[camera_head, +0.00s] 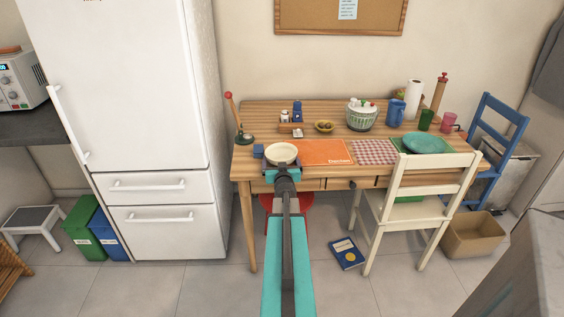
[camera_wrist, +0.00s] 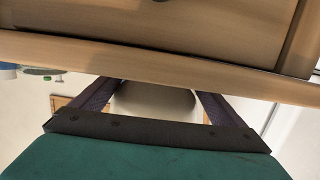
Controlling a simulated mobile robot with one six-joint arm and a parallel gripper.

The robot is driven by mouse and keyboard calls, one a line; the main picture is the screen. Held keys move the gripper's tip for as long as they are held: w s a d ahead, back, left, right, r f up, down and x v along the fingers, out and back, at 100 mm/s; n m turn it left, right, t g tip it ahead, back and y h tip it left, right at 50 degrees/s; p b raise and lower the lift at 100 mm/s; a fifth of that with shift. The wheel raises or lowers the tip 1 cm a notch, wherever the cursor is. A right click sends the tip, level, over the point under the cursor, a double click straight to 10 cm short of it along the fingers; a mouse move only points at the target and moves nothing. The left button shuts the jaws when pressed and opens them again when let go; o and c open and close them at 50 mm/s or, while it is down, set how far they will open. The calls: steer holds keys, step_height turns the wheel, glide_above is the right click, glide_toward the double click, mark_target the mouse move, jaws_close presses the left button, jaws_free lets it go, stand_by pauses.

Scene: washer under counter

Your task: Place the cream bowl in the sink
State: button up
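The cream bowl (camera_head: 281,153) is upright at the front left edge of the wooden table, beside an orange mat. My gripper (camera_head: 282,165) reaches it from the front, with a finger on each side of the bowl. In the wrist view the two dark fingers (camera_wrist: 155,95) flank the bowl's pale side (camera_wrist: 152,103) and appear to meet it on both sides, so the gripper looks shut on it. Whether the bowl rests on the table or is just above it is hard to tell. No sink shows in either view.
A white chair (camera_head: 420,188) stands in front, a red stool (camera_head: 299,201) below. The fridge (camera_head: 130,85) is left; a book (camera_head: 346,253) lies on the floor.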

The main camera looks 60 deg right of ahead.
steer(key=shift+s+d+f+g, duration=0.2)
steer(key=shift+s+f+g, duration=0.1)
steer(key=shift+s+f, duration=0.25)
steer(key=shift+r, duration=0.1)
steer(key=shift+r+p, duration=0.35)
steer(key=shift+p, duration=0.1)
steer(key=shift+a+r, duration=0.1)
steer(key=shift+r+v, duration=0.1)
steer(key=shift+v, duration=1.35)
steer(key=shift+r+v, duration=0.15)
steer(key=shift+v, duration=1.35)
steer(key=p+v, duration=0.3)
steer(key=shift+r+p, duration=0.2)
steer(key=shift+p, duration=0.1)
steer(key=a+p, duration=0.1)
steer(key=p, duration=0.2)
steer(key=shift+s, duration=0.15)
steer(key=shift+s+a+r+p, duration=0.1)
steer(key=shift+s+a+p, duration=0.05)
steer(key=shift+p, duration=0.4)
